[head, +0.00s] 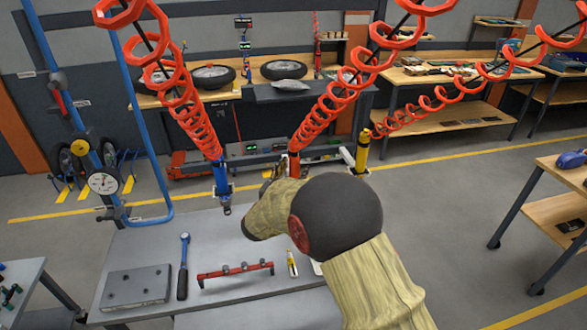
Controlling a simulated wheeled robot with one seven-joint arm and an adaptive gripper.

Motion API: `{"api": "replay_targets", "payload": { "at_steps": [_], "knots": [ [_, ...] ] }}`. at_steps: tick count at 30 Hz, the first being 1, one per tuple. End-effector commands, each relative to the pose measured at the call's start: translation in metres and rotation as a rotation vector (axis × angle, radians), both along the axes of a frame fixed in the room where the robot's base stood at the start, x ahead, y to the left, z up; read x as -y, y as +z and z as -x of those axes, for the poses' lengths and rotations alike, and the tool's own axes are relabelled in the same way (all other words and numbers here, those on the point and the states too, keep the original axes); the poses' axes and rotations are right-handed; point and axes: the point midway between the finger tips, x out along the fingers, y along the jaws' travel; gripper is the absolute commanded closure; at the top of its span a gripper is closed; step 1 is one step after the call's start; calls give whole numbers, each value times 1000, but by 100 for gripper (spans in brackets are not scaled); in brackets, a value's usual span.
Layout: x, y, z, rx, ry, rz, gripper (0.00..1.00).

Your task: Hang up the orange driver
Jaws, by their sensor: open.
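A red-orange driver (294,163) hangs upright on the middle red coil hose. Its lower end is hidden behind my wrist, so I cannot tell whether it sits in a holder. A blue driver (221,177) hangs on the left hose and a yellow driver (362,151) on the right hose, each beside a pale bracket. My gripper (272,177) is just left of the red-orange driver and mostly hidden by my covered arm. It is open; I cannot tell whether it touches the driver.
The grey table (145,245) holds a metal plate (137,287), a blue-topped wrench (183,265), a red bar with knobs (235,270) and a small yellow tool (292,263). A blue post with a gauge (103,182) stands left. My arm hides the table's right part.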

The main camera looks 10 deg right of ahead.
Motion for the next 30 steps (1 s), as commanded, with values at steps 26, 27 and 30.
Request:
{"api": "replay_targets", "payload": {
  "at_steps": [26, 27, 30],
  "knots": [
    [-66, 5, 98, 4, 1, -1, 52],
    [-67, 5, 99, 5, 1, 0, 52],
    [-66, 5, 99, 5, 0, 0, 52]
  ]
}}
